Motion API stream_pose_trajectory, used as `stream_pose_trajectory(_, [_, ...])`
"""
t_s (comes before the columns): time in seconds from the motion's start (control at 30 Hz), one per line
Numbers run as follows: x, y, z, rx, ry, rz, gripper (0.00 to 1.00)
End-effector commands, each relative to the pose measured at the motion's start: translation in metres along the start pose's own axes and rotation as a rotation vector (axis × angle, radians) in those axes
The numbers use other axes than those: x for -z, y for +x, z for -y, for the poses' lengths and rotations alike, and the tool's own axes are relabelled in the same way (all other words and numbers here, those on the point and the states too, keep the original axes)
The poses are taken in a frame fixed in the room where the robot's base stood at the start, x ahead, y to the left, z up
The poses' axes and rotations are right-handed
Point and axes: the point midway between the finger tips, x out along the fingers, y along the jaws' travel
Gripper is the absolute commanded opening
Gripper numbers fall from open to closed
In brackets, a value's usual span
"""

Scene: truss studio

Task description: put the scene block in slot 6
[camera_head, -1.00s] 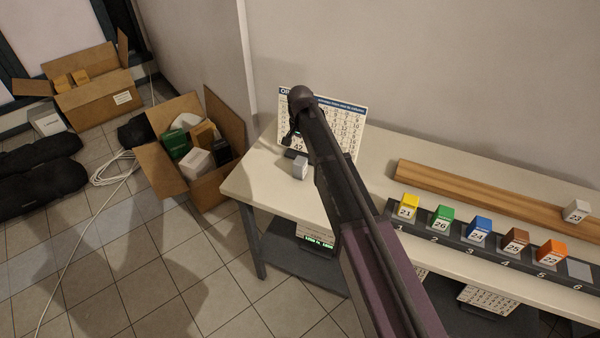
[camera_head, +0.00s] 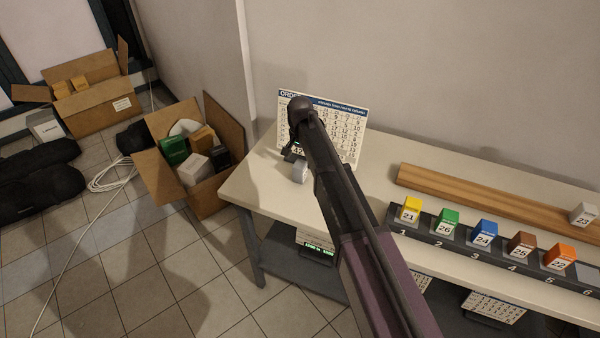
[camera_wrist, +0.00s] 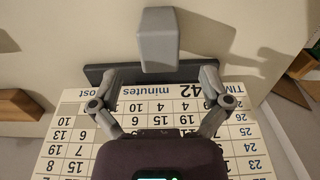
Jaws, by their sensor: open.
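A plain grey block (camera_head: 300,173) stands on the white table, in front of the number board. It also shows in the wrist view (camera_wrist: 158,42), just beyond my fingers and roughly centred between them. No number is visible on it; I cannot tell for sure that it is the scene block. My gripper (camera_wrist: 160,78) is open and empty, with its fingers spread wide. In the head view my gripper (camera_head: 292,148) is partly hidden by my arm. The dark slot rack (camera_head: 438,238) holds blocks in slots 1 to 5.
The number board (camera_head: 345,125) stands close behind my gripper. A wooden rail (camera_head: 470,190) lies behind the rack, with white block 23 (camera_head: 583,214) at its right. Yellow 21, green 26, blue 24, brown 25 and orange 22 sit in the rack. Open cartons stand left.

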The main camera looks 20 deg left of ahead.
Motion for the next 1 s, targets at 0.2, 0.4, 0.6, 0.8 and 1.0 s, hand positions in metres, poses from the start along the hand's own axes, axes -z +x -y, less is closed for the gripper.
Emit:
stream_pose_trajectory(0.2, [-0.001,0.013,0.000,0.000,0.000,0.000,0.97])
stream_pose_trajectory(0.4, [-0.003,0.029,0.000,0.000,0.000,0.000,0.97])
stream_pose_trajectory(0.6, [-0.004,0.043,0.000,0.000,0.000,0.000,0.97])
stream_pose_trajectory(0.8, [-0.004,0.051,0.000,0.000,-0.001,0.000,0.97])
stream_pose_trajectory(1.0, [-0.004,0.051,0.000,0.000,-0.001,0.000,0.97])
